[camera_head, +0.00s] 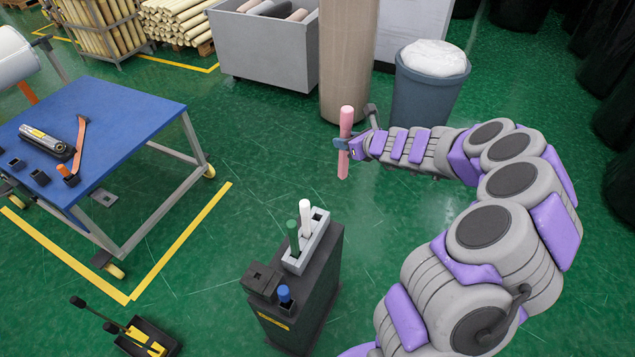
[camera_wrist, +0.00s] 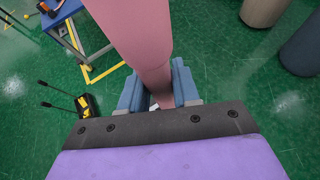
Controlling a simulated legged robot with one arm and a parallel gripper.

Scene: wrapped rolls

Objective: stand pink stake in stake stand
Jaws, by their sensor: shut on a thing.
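The pink stake (camera_head: 346,122) is upright in the head view, held in the air above the floor, its lower end pointed. My gripper (camera_head: 342,144) is shut around its middle. In the wrist view the pink stake (camera_wrist: 135,35) passes between the blue fingers of my gripper (camera_wrist: 158,92). The stake stand (camera_head: 298,262), a light grey block, is on a dark pedestal, below and left of my gripper, apart from the stake. A green stake (camera_head: 293,236) and a white stake (camera_head: 305,218) stand in it.
The dark pedestal (camera_head: 318,290) also bears a dark socket block (camera_head: 262,278) and a blue-topped peg (camera_head: 284,294). A blue table (camera_head: 105,115) with tools is at left. A tan column (camera_head: 347,60) and grey bin (camera_head: 428,95) stand behind my gripper. Green floor is open between.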

